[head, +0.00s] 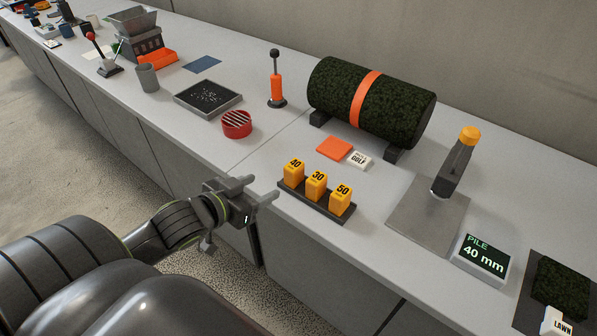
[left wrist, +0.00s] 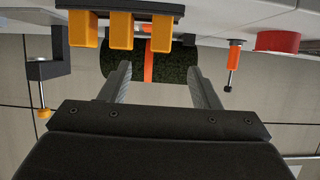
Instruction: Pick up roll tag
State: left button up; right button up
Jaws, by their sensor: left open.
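A small white tag reading "GOLF" (head: 360,160) lies flat on the bench in front of the turf roll (head: 335,88), beside an orange square (head: 334,148). The dark green roll has an orange band and rests on dark supports. Another white tag reading "LAWN" (head: 557,322) is at the lower right, partly cut off. My left gripper (head: 263,188) is open and empty at the bench's front edge, left of the yellow blocks and apart from the tags. In the left wrist view, the roll (left wrist: 176,68) shows upside down beyond the open fingers (left wrist: 160,68). My right gripper is out of view.
A dark rack (head: 312,201) holds yellow blocks marked 40, 30 and 50, between my gripper and the tag. A stamp-like tool stands on a metal plate (head: 408,218), near a "PILE 40 mm" display (head: 483,260). A red round container (head: 236,124) and an orange-handled tool (head: 276,88) stand farther left.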

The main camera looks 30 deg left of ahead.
aim_at(288, 174)
pick_arm(q)
jog(key=b+x, duration=0.1)
jog(key=x, duration=0.9)
jog(key=shift+x, duration=2.95)
jog(key=shift+r, duration=0.15)
jog(key=c, duration=1.1)
jog(key=shift+o, duration=0.2)
notch_tip(288, 174, up, 10)
jog(key=shift+r+p, duration=0.1)
jog(key=shift+p, duration=0.5)
